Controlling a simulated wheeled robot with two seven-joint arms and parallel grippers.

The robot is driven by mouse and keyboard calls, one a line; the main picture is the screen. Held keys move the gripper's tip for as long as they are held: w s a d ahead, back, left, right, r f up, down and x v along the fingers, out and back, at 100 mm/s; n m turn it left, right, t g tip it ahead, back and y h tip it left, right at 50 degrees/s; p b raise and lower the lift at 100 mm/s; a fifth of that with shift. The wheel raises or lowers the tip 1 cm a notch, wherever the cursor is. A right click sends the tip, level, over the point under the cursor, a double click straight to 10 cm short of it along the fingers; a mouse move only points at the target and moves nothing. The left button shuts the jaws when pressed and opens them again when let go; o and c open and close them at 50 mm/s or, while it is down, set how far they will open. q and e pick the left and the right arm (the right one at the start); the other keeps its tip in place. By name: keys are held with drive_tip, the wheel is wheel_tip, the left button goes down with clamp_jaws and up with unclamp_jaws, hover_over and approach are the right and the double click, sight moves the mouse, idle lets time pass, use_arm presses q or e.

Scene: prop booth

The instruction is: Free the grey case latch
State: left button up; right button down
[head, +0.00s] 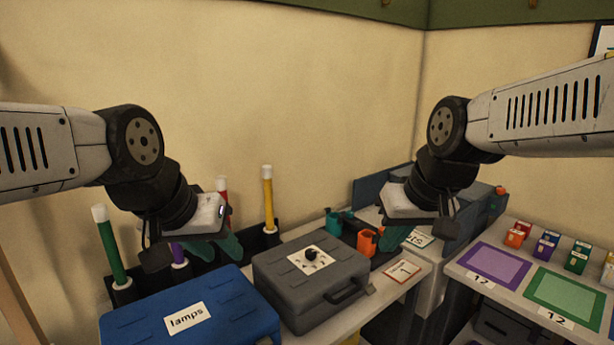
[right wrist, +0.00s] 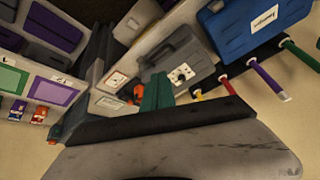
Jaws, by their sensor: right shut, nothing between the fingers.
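The grey case (head: 290,297) lies closed on the bench in the head view, its handle facing the front right. A black knob (head: 311,255) sits on a white marked plate on its lid; I cannot make out a separate latch. The case also shows in the right wrist view (right wrist: 172,58). My left gripper (head: 217,250) has teal fingers and hangs behind and left of the case; its finger gap is unclear. My right gripper (head: 393,240) is to the right of the case and above the bench, shut and empty; its teal fingers show in the right wrist view (right wrist: 157,93).
A blue case (head: 225,318) labelled "lamps" is left of the grey one. Upright green, purple, red and yellow tubes (head: 268,195) stand behind. Teal and orange cups (head: 366,242) and a label card (head: 402,271) are to the right. A side table holds purple and green mats (head: 565,300).

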drive_tip(key=shift+m+t, duration=0.6)
drive_tip(key=s, duration=0.3)
drive_tip(key=s+r, duration=0.1)
drive_tip(key=shift+s+a, duration=0.15)
drive_tip(key=shift+a, duration=0.2)
drive_tip(key=n+g+h, duration=0.3)
drive_tip(key=n+g, duration=0.4)
hover_over(366, 292)
drive_tip(key=w, duration=0.3)
wheel_tip(366, 292, down, 16)
drive_tip(key=shift+a+r, duration=0.2)
drive_tip(key=shift+a, duration=0.1)
drive_tip(key=f, duration=0.6)
drive_tip(key=s+f, duration=0.1)
drive_tip(key=f, duration=0.3)
drive_tip(key=shift+d, duration=0.35)
